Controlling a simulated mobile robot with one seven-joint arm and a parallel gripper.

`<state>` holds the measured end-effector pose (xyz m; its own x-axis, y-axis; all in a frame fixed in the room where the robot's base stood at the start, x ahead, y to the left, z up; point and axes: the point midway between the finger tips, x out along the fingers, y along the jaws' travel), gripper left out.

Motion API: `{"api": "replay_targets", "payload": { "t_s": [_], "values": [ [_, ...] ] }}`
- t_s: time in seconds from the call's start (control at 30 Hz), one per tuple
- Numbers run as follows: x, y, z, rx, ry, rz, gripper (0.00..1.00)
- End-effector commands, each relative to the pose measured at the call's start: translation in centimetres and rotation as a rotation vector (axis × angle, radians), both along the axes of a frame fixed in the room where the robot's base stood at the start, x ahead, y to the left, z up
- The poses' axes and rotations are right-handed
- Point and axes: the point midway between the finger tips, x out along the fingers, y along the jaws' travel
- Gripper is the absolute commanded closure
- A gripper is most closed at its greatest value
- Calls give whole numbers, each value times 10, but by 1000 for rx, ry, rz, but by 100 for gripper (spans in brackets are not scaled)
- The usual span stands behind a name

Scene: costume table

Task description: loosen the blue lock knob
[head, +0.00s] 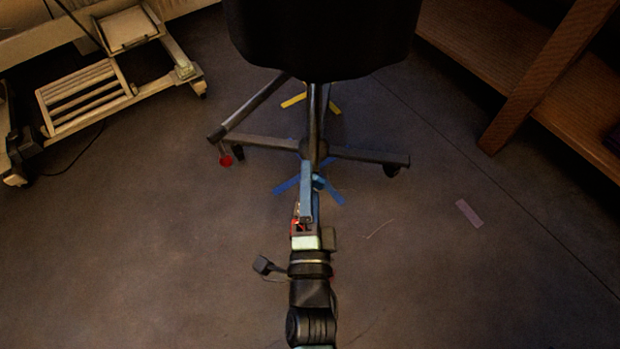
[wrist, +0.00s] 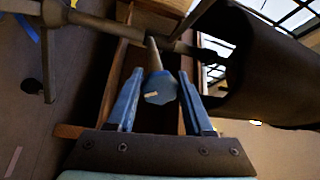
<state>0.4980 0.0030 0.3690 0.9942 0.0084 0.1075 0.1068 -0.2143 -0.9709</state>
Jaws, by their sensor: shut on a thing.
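The blue lock knob (wrist: 160,87) is a faceted knob with a pale mark on its face, on a light stem that joins the stand's pole (wrist: 150,31) in the wrist view. My gripper (wrist: 158,76) has its two blue fingers on either side of the knob and is shut on it. There the knob (head: 319,183) is mostly hidden beside my fingers.
A large black form (head: 320,38) sits on top of the stand. Blue tape (head: 287,185) and yellow tape (head: 294,100) mark the floor. A pale wheeled frame (head: 90,95) stands at left, a wooden shelf (head: 500,60) at right. The floor beside my arm is clear.

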Motion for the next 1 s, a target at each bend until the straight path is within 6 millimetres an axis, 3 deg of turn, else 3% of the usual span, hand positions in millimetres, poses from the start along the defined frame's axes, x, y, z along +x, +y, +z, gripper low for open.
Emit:
{"api": "replay_targets", "payload": {
  "t_s": [0.6, 1.0],
  "values": [
    [-1, -1, -1, -579, 13, 2, 100],
    [-1, -3, -3, -843, 17, 1, 100]
  ]
}}
